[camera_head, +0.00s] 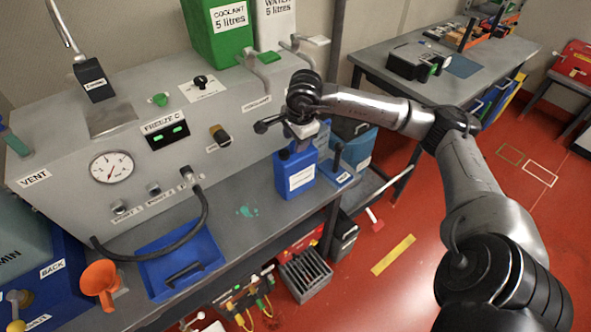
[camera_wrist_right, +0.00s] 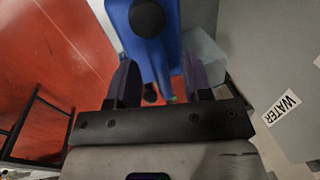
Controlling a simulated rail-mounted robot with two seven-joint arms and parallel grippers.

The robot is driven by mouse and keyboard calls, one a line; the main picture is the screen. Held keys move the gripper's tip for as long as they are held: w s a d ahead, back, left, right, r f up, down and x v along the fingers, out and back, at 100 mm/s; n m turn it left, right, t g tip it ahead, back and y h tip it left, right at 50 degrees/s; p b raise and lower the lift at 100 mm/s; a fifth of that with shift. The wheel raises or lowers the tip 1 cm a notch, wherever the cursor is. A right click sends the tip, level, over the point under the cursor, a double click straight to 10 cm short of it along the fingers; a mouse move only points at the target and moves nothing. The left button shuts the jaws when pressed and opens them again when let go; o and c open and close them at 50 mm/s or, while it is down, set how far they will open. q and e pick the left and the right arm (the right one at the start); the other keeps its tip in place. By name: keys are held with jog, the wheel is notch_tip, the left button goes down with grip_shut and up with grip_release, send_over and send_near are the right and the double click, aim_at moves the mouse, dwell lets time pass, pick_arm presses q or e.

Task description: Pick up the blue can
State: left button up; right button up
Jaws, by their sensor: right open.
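The blue can (camera_head: 297,179) stands upright on the grey bench shelf, with a white label on its front. My right gripper (camera_head: 293,140) is over the top of the can, and the hand hides part of its top. In the right wrist view the blue can (camera_wrist_right: 155,48), with a black cap, lies between and beyond the two dark fingers of my right gripper (camera_wrist_right: 160,78). The fingers are apart, with a gap to the blue part on each side. My left gripper is not in view.
A blue tray (camera_head: 150,270) and an orange funnel (camera_head: 100,279) are on the bench to the left. The grey panel (camera_head: 70,135) with gauge and hose rises behind. Another blue container (camera_head: 358,148) stands right of the can. Red floor (camera_head: 420,270) lies to the right.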

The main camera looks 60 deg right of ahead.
jog(key=shift+w+f, duration=0.15)
jog(key=shift+f, duration=0.8)
jog(key=shift+d, duration=0.1)
jog(key=shift+c, duration=0.4)
grip_shut()
jog(key=shift+r, duration=0.15)
